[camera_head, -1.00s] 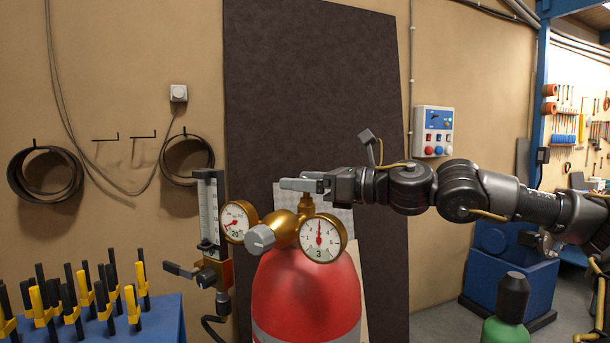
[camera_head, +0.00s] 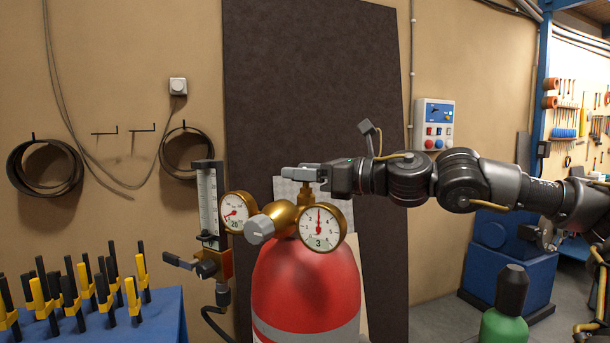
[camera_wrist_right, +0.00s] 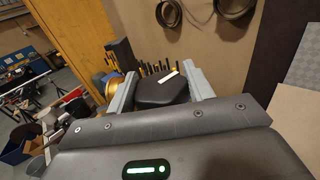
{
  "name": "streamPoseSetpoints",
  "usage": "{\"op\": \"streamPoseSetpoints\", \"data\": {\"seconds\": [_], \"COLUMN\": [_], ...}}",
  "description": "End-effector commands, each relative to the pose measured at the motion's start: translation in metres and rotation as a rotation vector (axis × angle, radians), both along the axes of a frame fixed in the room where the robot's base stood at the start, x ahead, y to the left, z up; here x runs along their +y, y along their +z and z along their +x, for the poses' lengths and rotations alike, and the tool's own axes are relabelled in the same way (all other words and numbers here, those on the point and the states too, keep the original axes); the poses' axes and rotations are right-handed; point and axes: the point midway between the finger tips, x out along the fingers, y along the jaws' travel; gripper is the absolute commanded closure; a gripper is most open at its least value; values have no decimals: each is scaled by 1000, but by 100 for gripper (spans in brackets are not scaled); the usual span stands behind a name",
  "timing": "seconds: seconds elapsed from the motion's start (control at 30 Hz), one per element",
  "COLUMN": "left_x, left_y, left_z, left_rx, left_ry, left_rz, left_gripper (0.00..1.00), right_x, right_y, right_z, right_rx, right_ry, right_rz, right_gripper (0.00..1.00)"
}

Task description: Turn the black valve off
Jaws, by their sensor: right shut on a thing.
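The black valve (camera_wrist_right: 160,92) is a dark knob with a white mark, seen between my fingers in the right wrist view. In the head view it is hidden behind my right gripper (camera_head: 303,174). That gripper reaches in from the right, level, at the top of the brass stem on the red cylinder (camera_head: 305,285). Its two grey fingers are shut on the knob, one on each side. A brass regulator (camera_head: 284,217) with two round white gauges and a grey knob sits just below the gripper. My left gripper is not in view.
A flowmeter (camera_head: 209,215) with a black lever hangs left of the regulator. A blue table (camera_head: 165,315) with several black and yellow clamps stands at lower left. A green cylinder (camera_head: 505,325) with a dark cap stands at lower right, below my right arm.

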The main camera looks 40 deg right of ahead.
Motion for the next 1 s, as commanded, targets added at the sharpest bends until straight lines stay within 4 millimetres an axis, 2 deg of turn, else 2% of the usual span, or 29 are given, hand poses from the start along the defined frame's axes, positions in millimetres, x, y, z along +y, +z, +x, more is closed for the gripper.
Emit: {"op": "streamPoseSetpoints", "data": {"seconds": [0.17, 0.6, 1.0], "left_x": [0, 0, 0], "left_y": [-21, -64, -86], "left_z": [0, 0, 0], "left_rx": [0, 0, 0], "left_ry": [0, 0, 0], "left_rz": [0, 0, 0], "left_gripper": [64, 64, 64], "right_x": [1, 0, -2], "right_y": [-6, -5, -2], "right_z": [0, 0, 0], "right_rx": [-1, -4, -1], "right_ry": [-108, -437, -590], "right_rz": [-6, -8, -1], "right_gripper": [71, 71, 71]}}
